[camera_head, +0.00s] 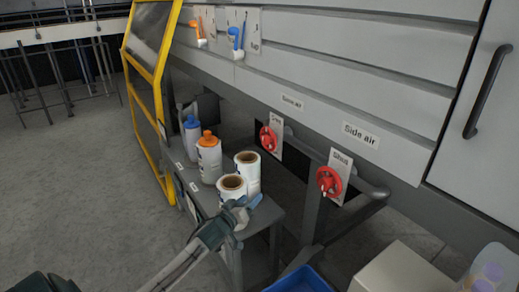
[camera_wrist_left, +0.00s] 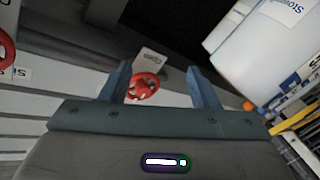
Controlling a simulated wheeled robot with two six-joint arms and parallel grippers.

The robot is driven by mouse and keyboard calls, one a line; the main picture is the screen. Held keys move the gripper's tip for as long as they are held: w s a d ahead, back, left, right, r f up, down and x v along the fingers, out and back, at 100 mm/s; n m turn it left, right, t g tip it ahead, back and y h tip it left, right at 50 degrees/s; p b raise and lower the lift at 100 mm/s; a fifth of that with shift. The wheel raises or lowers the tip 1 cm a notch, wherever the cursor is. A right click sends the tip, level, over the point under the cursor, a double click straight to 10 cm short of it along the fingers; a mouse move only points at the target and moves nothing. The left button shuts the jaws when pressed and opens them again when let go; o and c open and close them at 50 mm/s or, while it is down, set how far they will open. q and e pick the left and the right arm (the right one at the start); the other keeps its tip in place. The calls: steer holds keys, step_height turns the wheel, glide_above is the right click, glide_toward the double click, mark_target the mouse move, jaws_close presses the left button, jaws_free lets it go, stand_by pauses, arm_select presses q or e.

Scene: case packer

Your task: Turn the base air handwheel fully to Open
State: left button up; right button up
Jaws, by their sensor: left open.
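The base air handwheel (camera_head: 268,138) is the red wheel on a white plate (camera_head: 277,122) below the "Base air" label (camera_head: 292,102). My left gripper (camera_head: 244,203) is below and slightly left of it in the head view, above the small table and overlapping the rolls in the picture. In the left wrist view the same red wheel (camera_wrist_left: 146,88) shows between the two open fingers (camera_wrist_left: 158,76), farther off, beside a plate whose word looks like "Open". The gripper looks empty and apart from the wheel. My right gripper is not in view.
A second red handwheel (camera_head: 329,182) sits to the right below the "Side air" label (camera_head: 360,134). White rolls (camera_head: 247,170) and bottles (camera_head: 209,160) stand on the grey table (camera_head: 262,217). A blue bin (camera_head: 300,280) is at the bottom. A yellow-framed guard (camera_head: 150,120) stands left.

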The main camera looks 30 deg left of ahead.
mark_target(263, 141)
arm_select(q)
steer(key=w+a+r+t+h, duration=0.3)
steer(key=w+a+r+t, duration=0.15)
steer(key=a+r, duration=0.4)
steer(key=shift+g, duration=0.35)
steer(key=p+x, duration=0.1)
steer(key=x, duration=0.2)
steer(key=d+p+x, duration=0.1)
steer(key=x, duration=0.2)
steer(key=p+x, duration=0.1)
steer(key=x, duration=0.3)
steer(key=shift+s+d+r, duration=0.15)
steer(key=shift+d+r, duration=0.1)
steer(key=shift+r, duration=0.05)
steer(key=shift+w+d+r, duration=0.15)
steer(key=shift+w, duration=0.55)
steer(key=c, duration=1)
